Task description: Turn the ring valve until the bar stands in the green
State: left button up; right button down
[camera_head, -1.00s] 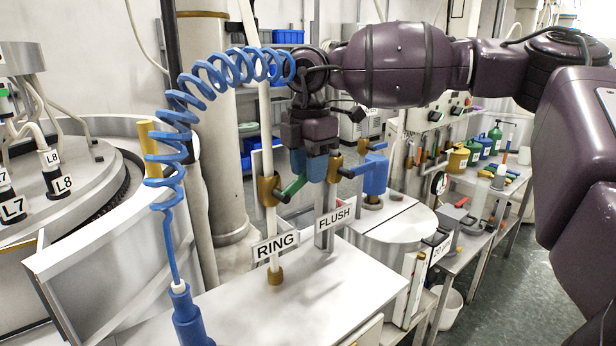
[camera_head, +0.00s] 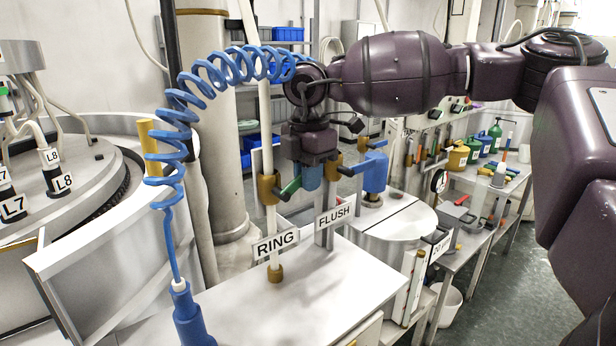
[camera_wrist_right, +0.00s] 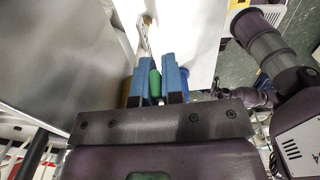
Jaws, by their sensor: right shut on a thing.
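The ring valve is a brass body (camera_head: 268,188) on a white upright pipe, above the RING sign (camera_head: 276,244). Its green handle (camera_head: 290,189) sticks out to the right and tilts up toward my right gripper (camera_head: 306,184). In the right wrist view the blue fingers of the right gripper (camera_wrist_right: 160,78) are shut on the green handle (camera_wrist_right: 154,82), one on each side. A small round dial (camera_head: 439,181) shows at the right; its bar and any green zone are too small to read. My left gripper is not in view.
The FLUSH sign (camera_head: 335,214) and a second valve with a dark handle (camera_head: 350,170) stand just right of the gripper. A coiled blue hose (camera_head: 172,140) hangs to the left. The white bench top (camera_head: 300,290) is clear in front.

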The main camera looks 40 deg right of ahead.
aim_at(296, 177)
jog(key=shift+a+r+h+b, duration=0.2)
jog(key=shift+h+b, duration=0.25)
jog(key=shift+h, duration=0.15)
jog(key=shift+r+h, duration=0.35)
jog(key=shift+h, duration=0.25)
jog(key=c, duration=1.2)
grip_release()
jog(key=shift+a, duration=0.1)
jog(key=shift+c, duration=0.2)
jog(key=b+v, duration=0.1)
jog(key=v, duration=0.8)
jog(key=shift+s+r, duration=0.1)
jog(key=shift+r, duration=0.1)
jog(key=shift+a+r, duration=0.15)
jog(key=shift+r, duration=0.55)
